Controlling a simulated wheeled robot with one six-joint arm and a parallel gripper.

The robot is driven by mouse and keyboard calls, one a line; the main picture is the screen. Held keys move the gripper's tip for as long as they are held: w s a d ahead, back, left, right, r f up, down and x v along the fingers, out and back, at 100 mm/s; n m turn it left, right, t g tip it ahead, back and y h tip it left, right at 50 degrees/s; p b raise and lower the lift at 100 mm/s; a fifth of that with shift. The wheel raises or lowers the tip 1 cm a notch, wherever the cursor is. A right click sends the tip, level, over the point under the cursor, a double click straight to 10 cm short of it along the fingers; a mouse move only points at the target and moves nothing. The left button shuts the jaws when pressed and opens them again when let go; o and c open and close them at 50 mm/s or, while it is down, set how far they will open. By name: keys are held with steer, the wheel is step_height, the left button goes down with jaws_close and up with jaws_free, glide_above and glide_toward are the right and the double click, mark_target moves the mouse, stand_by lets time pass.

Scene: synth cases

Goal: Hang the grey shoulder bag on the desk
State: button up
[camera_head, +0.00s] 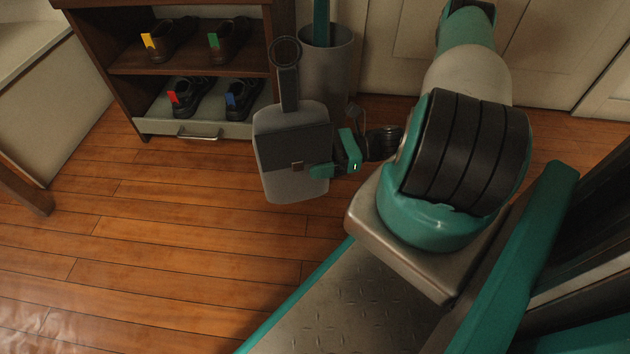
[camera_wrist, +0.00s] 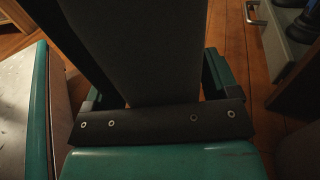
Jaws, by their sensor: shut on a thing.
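The grey shoulder bag (camera_head: 290,185) hangs upright in the air above the wood floor, in front of the shoe shelf. It has a dark grey flap with a small brown clasp, and a dark strap stands up from its top and ends in a ring (camera_head: 286,52). My gripper (camera_head: 328,163) is shut on the bag at its right side. In the wrist view a broad grey surface of the bag (camera_wrist: 140,50) fills the space between the fingers. The desk cannot be made out for certain; only a brown wooden leg (camera_head: 24,190) shows at the left edge.
A dark wooden shelf (camera_head: 118,95) holds several dark shoes with coloured tags; its lower tray (camera_head: 160,125) has a metal handle. A grey bin (camera_head: 327,75) with a green thing in it stands behind the bag. A pale cabinet (camera_head: 50,105) is at left.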

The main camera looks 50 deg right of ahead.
steer(key=shift+f+b, duration=1.3)
steer(key=shift+f, duration=1.15)
steer(key=shift+f, duration=0.2)
steer(key=o, duration=1.1)
steer(key=shift+f+b, duration=0.15)
steer(key=shift+b, duration=0.35)
steer(key=p+v, duration=0.6)
steer(key=v, duration=1.1)
steer(key=shift+d+p, duration=0.25)
steer(key=shift+p, duration=0.05)
